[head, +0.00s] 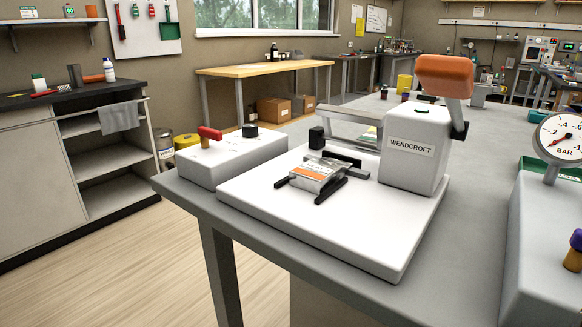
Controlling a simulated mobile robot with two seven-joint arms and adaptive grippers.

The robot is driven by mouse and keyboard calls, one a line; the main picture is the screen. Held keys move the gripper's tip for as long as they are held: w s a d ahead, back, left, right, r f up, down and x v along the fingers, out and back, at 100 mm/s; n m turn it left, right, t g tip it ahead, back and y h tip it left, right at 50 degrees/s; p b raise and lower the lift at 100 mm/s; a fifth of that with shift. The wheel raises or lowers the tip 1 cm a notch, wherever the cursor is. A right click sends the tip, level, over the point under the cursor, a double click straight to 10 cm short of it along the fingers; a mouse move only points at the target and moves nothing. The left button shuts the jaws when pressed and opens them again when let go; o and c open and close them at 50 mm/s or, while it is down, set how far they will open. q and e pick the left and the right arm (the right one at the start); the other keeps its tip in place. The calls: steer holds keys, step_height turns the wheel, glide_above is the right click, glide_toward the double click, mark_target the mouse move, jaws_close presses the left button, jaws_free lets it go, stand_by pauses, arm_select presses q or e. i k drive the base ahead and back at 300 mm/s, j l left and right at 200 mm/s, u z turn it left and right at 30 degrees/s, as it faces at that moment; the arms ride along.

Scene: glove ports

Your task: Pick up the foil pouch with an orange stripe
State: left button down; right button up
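The bars run beside and partly under the pouch; exact contact is too small to tell. Neither of my grippers shows in the head view.
The device has a raised orange handle (445,76) right of the pouch. A white box with a red lever (210,133) stands left of the plate. A pressure gauge (562,136) stands at the right. The grey bench top (462,235) is clear between plate and gauge unit.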

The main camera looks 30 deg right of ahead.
mark_target(315, 176)
steer(key=z, duration=1.1)
